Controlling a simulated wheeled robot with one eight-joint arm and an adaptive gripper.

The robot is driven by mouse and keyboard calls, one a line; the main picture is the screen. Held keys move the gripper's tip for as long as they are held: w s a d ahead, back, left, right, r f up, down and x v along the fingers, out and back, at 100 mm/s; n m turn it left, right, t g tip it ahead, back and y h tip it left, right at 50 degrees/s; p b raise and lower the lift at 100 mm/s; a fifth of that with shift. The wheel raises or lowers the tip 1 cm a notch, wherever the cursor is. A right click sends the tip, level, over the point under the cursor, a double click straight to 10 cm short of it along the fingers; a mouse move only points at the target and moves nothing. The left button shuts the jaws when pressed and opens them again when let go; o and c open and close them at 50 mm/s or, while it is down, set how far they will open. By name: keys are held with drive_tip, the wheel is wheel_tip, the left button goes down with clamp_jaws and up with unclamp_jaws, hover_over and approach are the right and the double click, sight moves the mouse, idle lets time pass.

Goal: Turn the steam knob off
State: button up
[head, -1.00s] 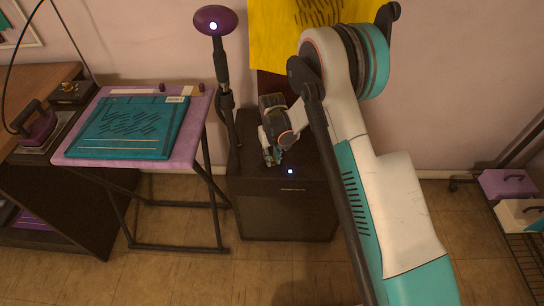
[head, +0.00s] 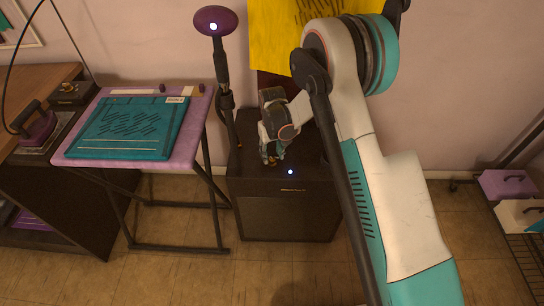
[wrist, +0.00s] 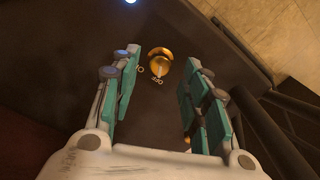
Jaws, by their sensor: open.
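The steam knob (wrist: 159,55) is a small brass-coloured round knob on top of a dark box (head: 288,212). My gripper (wrist: 162,66) is open, with one teal-padded finger on each side of the knob and a visible gap on both sides. In the head view my gripper (head: 271,159) points down at the box top and the knob cannot be made out there.
A white-blue light (head: 290,171) glows on the box's front edge. A dark stand with a purple head (head: 215,20) rises left of the box. A lilac table (head: 75,151) with a teal screen (head: 128,128) stands further left. Purple and white boxes (head: 507,184) sit far right.

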wheel_tip(320, 180, up, 10)
drive_tip(key=shift+f, duration=0.2)
drive_tip(key=shift+r, duration=0.1)
idle(0.4)
wheel_tip(320, 180, up, 13)
drive_tip(key=m+t, duration=0.1)
drive_tip(key=t, duration=0.1)
hover_over(272, 159)
drive_tip(key=s+d, duration=0.4)
drive_tip(key=d, duration=0.2)
drive_tip(key=s+d+r+t, duration=0.1)
drive_tip(key=s+d+r, duration=0.4)
drive_tip(key=s+r, duration=0.2)
drive_tip(key=s+d+r+m+t, duration=0.1)
drive_tip(key=s+d, duration=0.3)
drive_tip(key=s, duration=0.6)
drive_tip(key=s+d+r+m+t, duration=0.2)
drive_tip(key=s+d+r+t, duration=0.1)
drive_tip(key=s, duration=0.7)
drive_tip(key=shift+d, duration=0.8)
